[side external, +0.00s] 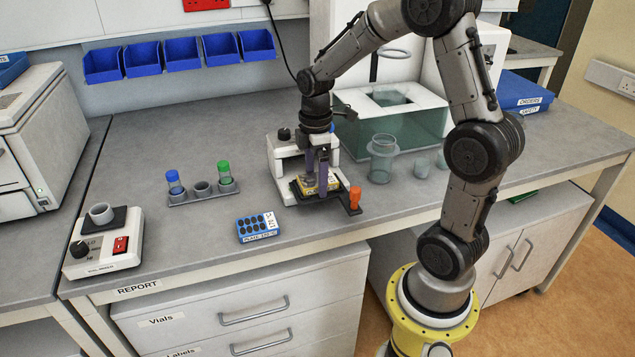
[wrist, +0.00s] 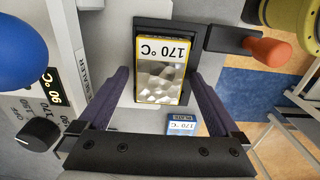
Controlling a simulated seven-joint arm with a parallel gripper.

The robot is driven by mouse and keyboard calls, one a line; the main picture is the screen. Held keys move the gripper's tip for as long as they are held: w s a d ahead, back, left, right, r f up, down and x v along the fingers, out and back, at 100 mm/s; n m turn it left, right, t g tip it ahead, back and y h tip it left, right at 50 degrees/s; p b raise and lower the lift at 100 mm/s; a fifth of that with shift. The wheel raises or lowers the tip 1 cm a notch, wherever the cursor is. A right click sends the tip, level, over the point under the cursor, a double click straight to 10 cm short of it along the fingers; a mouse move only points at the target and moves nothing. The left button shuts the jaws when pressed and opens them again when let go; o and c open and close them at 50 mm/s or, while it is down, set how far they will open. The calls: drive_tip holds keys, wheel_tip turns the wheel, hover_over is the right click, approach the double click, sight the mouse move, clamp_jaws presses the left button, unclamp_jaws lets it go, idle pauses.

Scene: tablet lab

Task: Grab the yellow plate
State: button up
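The yellow plate (wrist: 160,68) has a yellow rim, a white "170 °C" label and a shiny patterned face. It sits in the dark tray of the sealer in the wrist view. In the side view the yellow plate (side external: 318,182) shows below my gripper, partly hidden by it. My gripper (wrist: 160,95) is open in the wrist view, with one purple finger on each side of the plate's lower part. In the side view my gripper (side external: 316,178) points down over the sealer tray (side external: 340,196). I cannot tell whether the fingers touch the plate.
The sealer (side external: 285,155) has an orange-handled lever (side external: 355,195) at its front right. A blue plate (side external: 259,228) lies on the bench to the front left. A vial rack (side external: 203,194) stands at left, glass beakers (side external: 382,158) at right. Bench between rack and blue plate is clear.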

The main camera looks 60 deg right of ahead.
drive_tip(key=c, duration=1.2)
drive_tip(key=shift+c, duration=0.2)
drive_tip(key=shift+r, duration=0.15)
